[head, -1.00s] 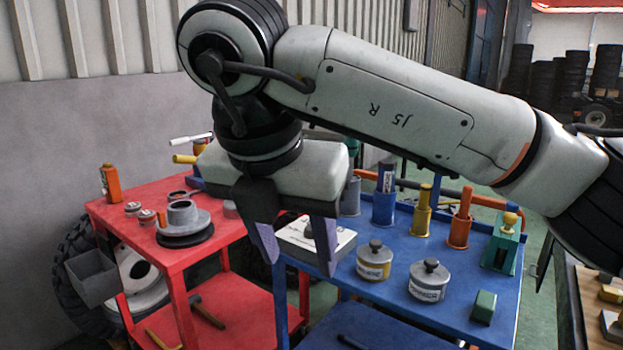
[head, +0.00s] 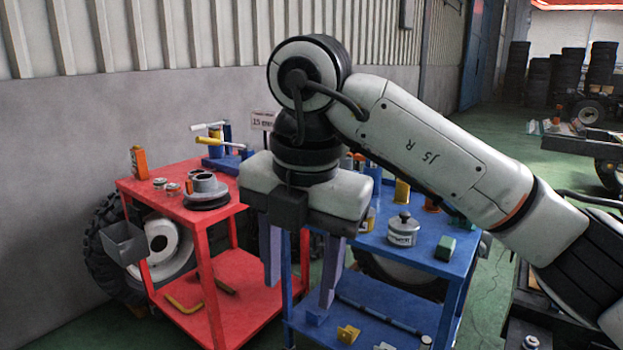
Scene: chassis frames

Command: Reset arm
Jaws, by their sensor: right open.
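My right arm comes in from the right edge and reaches across the middle of the head view. Its right gripper (head: 300,283) points down with two purple-grey fingers spread apart. Nothing is between the fingers. The gripper is in front of the gap between the red cart (head: 212,228) and the blue cart (head: 420,252), and it hides part of both. My left gripper is not in view.
The red cart holds a grey flanged part (head: 204,184) and an orange can (head: 139,162). Open green floor (head: 496,140) lies behind.

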